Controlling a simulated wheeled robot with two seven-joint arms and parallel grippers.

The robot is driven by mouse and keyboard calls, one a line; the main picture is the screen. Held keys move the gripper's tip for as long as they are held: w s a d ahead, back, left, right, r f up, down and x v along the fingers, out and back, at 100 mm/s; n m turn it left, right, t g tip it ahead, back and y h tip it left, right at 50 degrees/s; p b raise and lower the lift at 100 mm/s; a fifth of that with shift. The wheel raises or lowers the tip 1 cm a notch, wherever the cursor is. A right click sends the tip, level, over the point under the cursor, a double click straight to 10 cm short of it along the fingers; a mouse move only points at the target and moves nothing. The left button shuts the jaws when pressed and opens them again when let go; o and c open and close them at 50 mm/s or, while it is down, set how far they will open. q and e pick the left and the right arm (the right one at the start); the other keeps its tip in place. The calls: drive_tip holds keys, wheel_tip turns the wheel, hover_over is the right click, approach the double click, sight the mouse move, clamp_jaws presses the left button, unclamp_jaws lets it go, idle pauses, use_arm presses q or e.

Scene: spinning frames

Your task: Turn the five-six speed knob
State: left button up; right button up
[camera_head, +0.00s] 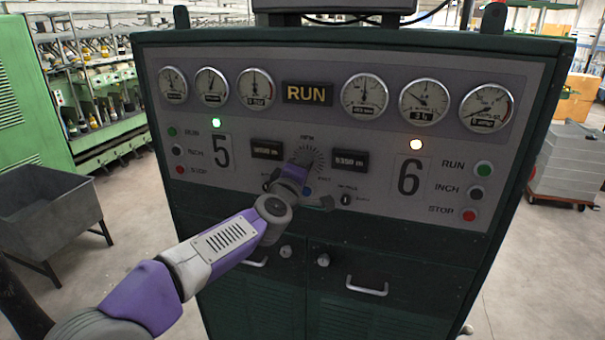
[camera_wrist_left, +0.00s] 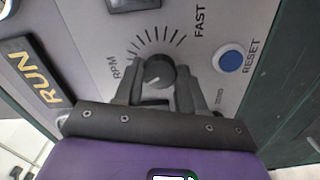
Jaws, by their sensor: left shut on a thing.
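The speed knob (camera_wrist_left: 158,72) is a round dark knob with a pointer mark, set in a ring of tick marks lettered RPM and FAST in the left wrist view. The two dark fingers of my left gripper (camera_wrist_left: 159,78) stand one on each side of it and are shut on it. In the head view my left gripper (camera_head: 303,158) reaches the middle of the panel (camera_head: 235,165), between the large 5 and 6. It hides most of the knob there. Part of the tick scale (camera_head: 318,158) shows beside it. My right gripper is not in view.
A blue RESET button (camera_wrist_left: 229,61) sits close to the gripper's right finger. Gauges (camera_head: 364,95) and a RUN sign (camera_head: 307,93) line the panel's top. Push buttons (camera_head: 484,168) are at the sides. A grey bin (camera_head: 55,215) stands at left.

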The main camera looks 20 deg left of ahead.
use_arm(q)
drive_tip(key=n+b, duration=0.1)
drive_tip(key=n, duration=0.3)
drive_tip(key=shift+n, duration=0.3)
idle(0.3)
drive_tip(key=o, duration=1.1)
drive_tip(key=shift+c, duration=0.2)
drive_tip(key=s+b, duration=0.1)
drive_tip(key=s, duration=0.6)
drive_tip(key=shift+s+a+b, duration=0.15)
drive_tip(key=shift+s+b, duration=0.15)
drive_tip(key=shift+b, duration=0.05)
